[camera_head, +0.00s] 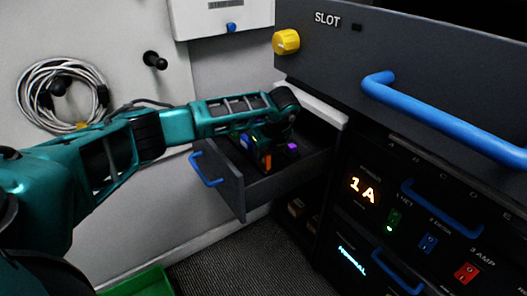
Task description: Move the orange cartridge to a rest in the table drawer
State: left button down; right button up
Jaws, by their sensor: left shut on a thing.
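The table drawer (232,190) is pulled out, with a blue handle on its dark front panel. My left arm comes in from the left, and my left gripper (263,150) points down over the open drawer. It is shut on the orange cartridge (267,161), which shows as a small orange piece at the fingertips. The cartridge is at the drawer's opening; I cannot tell whether it touches the floor or a rest. A purple piece (292,149) and a blue piece (245,140) are beside the gripper in the drawer area. The rests are hidden. My right gripper is out of view.
A dark cabinet with a long blue handle (440,120), a yellow knob (286,41) and lit switches stands at the right. A coiled cable (62,95) hangs on the left wall. A green bin (140,284) is on the floor.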

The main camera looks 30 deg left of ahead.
pick_arm(q)
jog(key=shift+f, duration=0.4)
jog(key=c, duration=0.9)
grip_release()
jog(key=shift+o, duration=0.5)
jog(key=o, duration=0.4)
jog(key=shift+r+p, duration=2.5)
jog(key=shift+r, duration=1.05)
